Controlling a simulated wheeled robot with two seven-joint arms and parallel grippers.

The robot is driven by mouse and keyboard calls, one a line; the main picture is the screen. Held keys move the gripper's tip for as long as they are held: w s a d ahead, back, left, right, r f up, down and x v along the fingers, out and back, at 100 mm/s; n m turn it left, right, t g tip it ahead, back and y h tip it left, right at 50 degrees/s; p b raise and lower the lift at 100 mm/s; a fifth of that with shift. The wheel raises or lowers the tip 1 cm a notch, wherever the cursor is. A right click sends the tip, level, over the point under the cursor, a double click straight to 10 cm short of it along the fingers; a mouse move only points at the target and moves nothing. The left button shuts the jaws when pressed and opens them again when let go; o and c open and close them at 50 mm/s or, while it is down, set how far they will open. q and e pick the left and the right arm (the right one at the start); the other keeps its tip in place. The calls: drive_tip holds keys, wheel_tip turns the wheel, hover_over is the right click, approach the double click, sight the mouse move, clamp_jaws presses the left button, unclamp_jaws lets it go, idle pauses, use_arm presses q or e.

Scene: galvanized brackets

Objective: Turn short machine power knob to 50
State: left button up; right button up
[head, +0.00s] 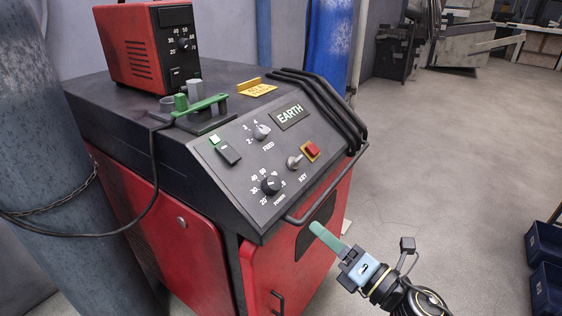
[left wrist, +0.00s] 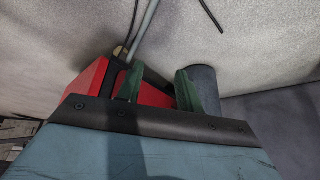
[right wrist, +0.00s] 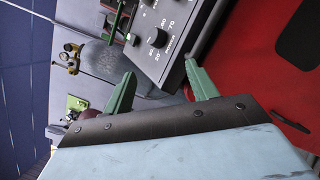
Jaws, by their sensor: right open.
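A large red and black machine (head: 130,110) has a sloped front panel with a round black power knob (head: 270,184) and a number scale. The same knob shows beyond the fingertips in the right wrist view (right wrist: 158,38). I cannot read its pointer surely. A smaller red machine (head: 125,45) on top has its own black knob (head: 183,43) and scale. My right gripper (head: 318,229) is in front of the large machine, below and right of the panel, touching no knob. Its fingers (right wrist: 160,82) are apart and empty. My left gripper (left wrist: 159,78) is open and empty.
A front handle bar (head: 325,192) and black cables (head: 335,105) border the panel. A grey cylinder (head: 60,150) stands left. Floor at right is mostly clear.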

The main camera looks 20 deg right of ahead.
sight(277, 186)
wheel_tip(277, 186, up, 4)
drive_tip(key=w+d+n+g+y+p, duration=0.1)
drive_tip(key=d+n+g+y+p, duration=0.3)
drive_tip(key=n, duration=0.6)
drive_tip(key=w+a+p, duration=0.1)
drive_tip(key=w+a, duration=0.1)
drive_tip(key=w, duration=0.1)
drive_tip(key=w+a+h+p, duration=0.1)
drive_tip(key=w+a, duration=0.2)
drive_tip(key=w, duration=0.1)
drive_tip(key=w+a+t+h+p, duration=0.1)
drive_tip(key=w+a+p, duration=0.1)
drive_tip(key=w+a, duration=0.1)
drive_tip(key=shift+w+f, duration=0.2)
drive_tip(key=shift+x, duration=0.8)
use_arm(q)
drive_tip(key=s+a+r+g, duration=0.1)
drive_tip(key=s+g, duration=0.1)
drive_tip(key=s, duration=0.6)
drive_tip(key=s+a+r+g+y, duration=0.1)
drive_tip(key=s+a+g, duration=0.1)
drive_tip(key=s, duration=0.6)
drive_tip(key=shift+a+r, duration=0.15)
drive_tip(key=shift+a, duration=0.1)
use_arm(e)
drive_tip(key=c, duration=1)
use_arm(q)
drive_tip(key=shift+r, duration=0.15)
